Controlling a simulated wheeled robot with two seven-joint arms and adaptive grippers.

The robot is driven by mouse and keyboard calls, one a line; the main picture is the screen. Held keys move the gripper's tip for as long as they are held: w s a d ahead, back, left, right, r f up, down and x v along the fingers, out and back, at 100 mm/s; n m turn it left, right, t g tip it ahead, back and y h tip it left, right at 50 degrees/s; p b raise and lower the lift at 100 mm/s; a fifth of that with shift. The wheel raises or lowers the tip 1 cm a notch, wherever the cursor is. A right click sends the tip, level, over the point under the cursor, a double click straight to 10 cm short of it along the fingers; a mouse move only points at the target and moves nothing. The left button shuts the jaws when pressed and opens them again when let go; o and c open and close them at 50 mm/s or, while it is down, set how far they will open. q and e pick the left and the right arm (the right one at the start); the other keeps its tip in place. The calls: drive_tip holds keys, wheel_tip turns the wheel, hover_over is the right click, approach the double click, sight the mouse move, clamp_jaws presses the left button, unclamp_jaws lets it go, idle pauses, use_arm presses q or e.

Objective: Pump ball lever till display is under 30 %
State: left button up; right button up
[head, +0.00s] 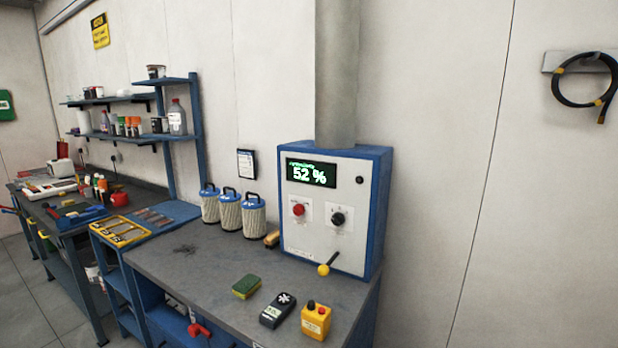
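A blue cabinet with a pale front panel (325,215) stands on the workbench, below a grey duct. Its display (311,172) reads 52 % in pale green digits. A short dark lever with a yellow ball (323,270) sticks out low on the front panel, tilted, with the ball at its lower left end. A red knob (298,209) and a black knob (338,218) sit above the lever. Neither of my grippers shows in the head view.
On the grey bench top (195,265) lie a green-yellow sponge (246,286), a dark handheld meter (277,310) and a yellow button box (316,321). Several filter canisters (230,210) stand left of the cabinet. A brush (271,239) lies beside it. The bench's left part is mostly clear.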

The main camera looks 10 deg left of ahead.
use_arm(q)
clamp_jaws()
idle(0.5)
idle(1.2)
